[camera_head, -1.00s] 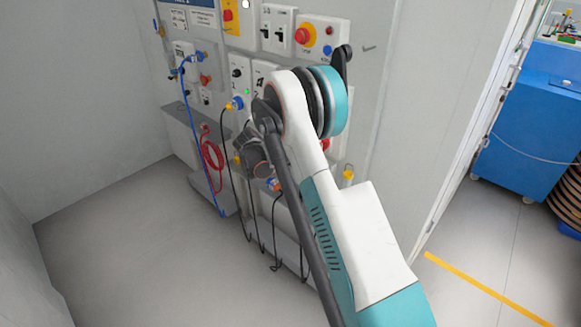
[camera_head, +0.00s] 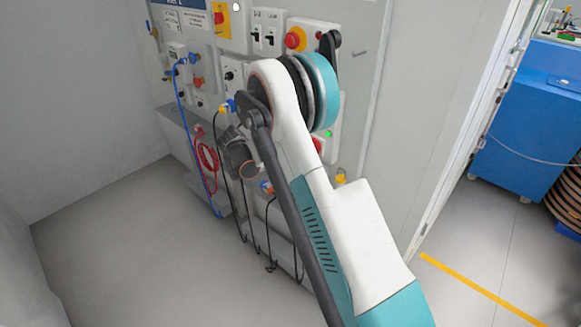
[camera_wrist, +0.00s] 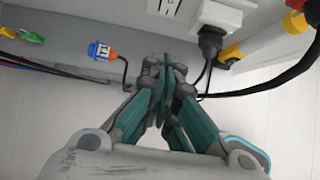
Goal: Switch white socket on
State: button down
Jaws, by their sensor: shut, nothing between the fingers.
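In the wrist view, a white socket box (camera_wrist: 222,14) is on the grey wall panel at the top, with a black plug (camera_wrist: 210,42) in its front. A white plate with a rocker switch (camera_wrist: 164,6) sits to its left, cut by the top edge. My gripper (camera_wrist: 166,62) is shut and empty, its fingertips below the switch plate and left of the plug. I cannot tell the gap to the panel or the switch position. In the head view, my arm hides the gripper and this part of the panel.
A yellow and white cylinder (camera_wrist: 270,42) is at right. In the head view, the panel carries a red emergency button (camera_head: 295,40); a blue cabinet (camera_head: 520,135) stands right.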

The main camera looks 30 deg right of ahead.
jog(key=d+r+b+x, duration=0.1)
jog(key=b+x, duration=0.3)
jog(key=x, duration=0.8)
jog(key=shift+w+d+b, duration=0.35)
jog(key=shift+w+d, duration=0.1)
jog(key=shift+d, duration=0.2)
jog(key=shift+f, duration=0.1)
jog(key=shift+w+d+f+h+b, duration=0.1)
jog(key=shift+d+h+b, duration=0.2)
jog(key=shift+b, duration=0.1)
